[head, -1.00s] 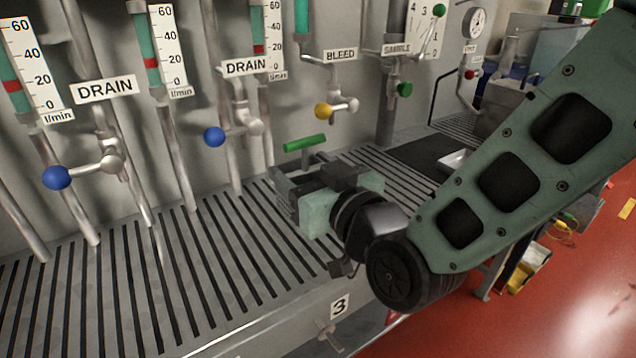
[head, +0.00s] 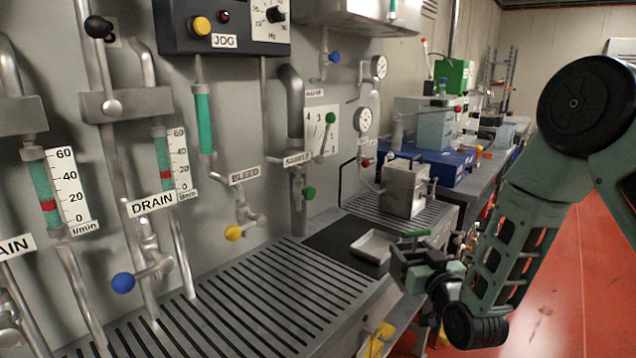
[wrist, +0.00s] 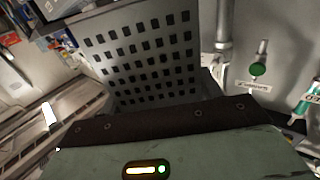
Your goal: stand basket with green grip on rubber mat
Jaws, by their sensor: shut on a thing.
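The basket is a grey metal box with rows of square holes, seen in the wrist view (wrist: 142,58). Its green grip (head: 414,234) shows in the head view above my gripper (head: 408,262). My gripper is shut on the basket and holds it up at the bench's front edge, right of the white tray. The gripper hides most of the basket in the head view. The rubber mat (head: 322,236) is the black flat patch on the bench, left of and behind my gripper. The basket is apart from the mat.
A shallow white tray (head: 373,246) sits on the mat's right part; the mat's left part is bare. A metal box (head: 404,188) stands on the grating beyond. Slotted grating (head: 265,305) lies nearer, clear. Pipes and a yellow-knobbed BLEED valve (head: 234,232) line the wall.

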